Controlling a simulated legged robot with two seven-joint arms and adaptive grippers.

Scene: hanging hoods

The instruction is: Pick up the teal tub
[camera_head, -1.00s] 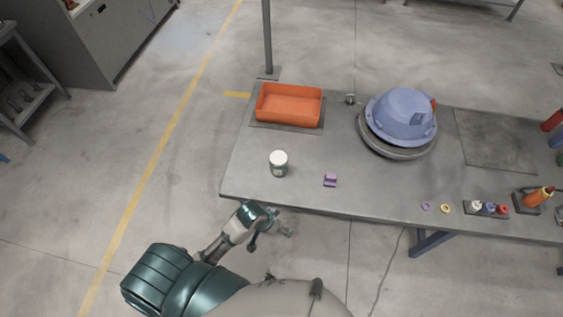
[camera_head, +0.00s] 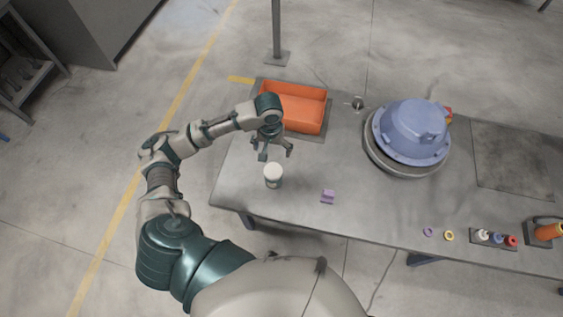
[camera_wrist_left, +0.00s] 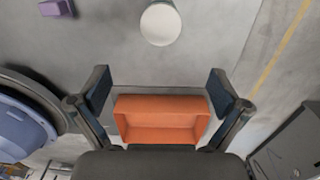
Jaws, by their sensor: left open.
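The teal tub (camera_head: 273,181) stands upright on the grey table, with a white lid on top. In the left wrist view its round white lid (camera_wrist_left: 161,24) shows at the top middle, beyond the fingertips. My left gripper (camera_head: 272,157) is open and empty above the table, just behind the tub and in front of the orange tray. In the left wrist view its two fingers (camera_wrist_left: 160,86) are spread wide, with nothing between them but the view of the tray below. My right gripper is not in view.
An orange tray (camera_head: 301,118) sits at the table's back left. A purple block (camera_head: 328,196) lies right of the tub. A blue hood (camera_head: 414,131) rests on a round grey base. Rings (camera_head: 427,231) and small bottles (camera_head: 482,235) are at the right front. The table (camera_head: 390,211) is bare between.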

